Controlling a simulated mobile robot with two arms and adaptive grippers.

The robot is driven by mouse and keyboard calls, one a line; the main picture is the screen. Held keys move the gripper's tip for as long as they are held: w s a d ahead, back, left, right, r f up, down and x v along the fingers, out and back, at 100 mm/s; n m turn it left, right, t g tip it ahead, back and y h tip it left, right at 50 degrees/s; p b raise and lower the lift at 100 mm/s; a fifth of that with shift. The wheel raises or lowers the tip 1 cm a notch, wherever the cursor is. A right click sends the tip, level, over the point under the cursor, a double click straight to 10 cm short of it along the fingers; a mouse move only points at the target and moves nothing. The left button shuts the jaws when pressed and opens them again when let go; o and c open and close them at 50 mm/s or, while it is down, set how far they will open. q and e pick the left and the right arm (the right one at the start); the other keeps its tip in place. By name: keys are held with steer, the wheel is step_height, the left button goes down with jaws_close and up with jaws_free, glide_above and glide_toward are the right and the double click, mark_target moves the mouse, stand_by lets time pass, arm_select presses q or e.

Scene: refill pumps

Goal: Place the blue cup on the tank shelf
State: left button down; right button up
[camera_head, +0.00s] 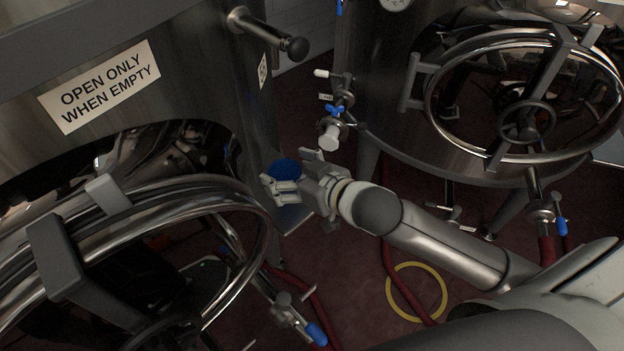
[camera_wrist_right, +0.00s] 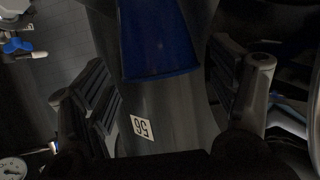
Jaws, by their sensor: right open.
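The blue cup (camera_head: 285,168) stands beside the left tank, on or just above a small grey shelf (camera_head: 291,217) on that tank's side. I cannot tell whether its base touches the shelf. My right gripper (camera_head: 290,178) is open at the cup, with its fingers partly hiding the cup and shelf. In the right wrist view the blue cup (camera_wrist_right: 155,40) shows ahead, in the gap between the spread fingers (camera_wrist_right: 162,75), with no finger visibly pressing on it. My left gripper is not in view.
The left tank carries a sign (camera_head: 100,85) and a large round hatch with a steel ring. A handle (camera_head: 268,33) juts out above the shelf. A valve with a white end (camera_head: 330,135) hangs behind the gripper. Red hoses and a yellow ring (camera_head: 416,292) lie below.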

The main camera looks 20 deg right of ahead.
steer(key=p+v, duration=0.4)
steer(key=v, duration=0.6)
steer(key=shift+s, duration=0.15)
steer(key=shift+r, duration=0.1)
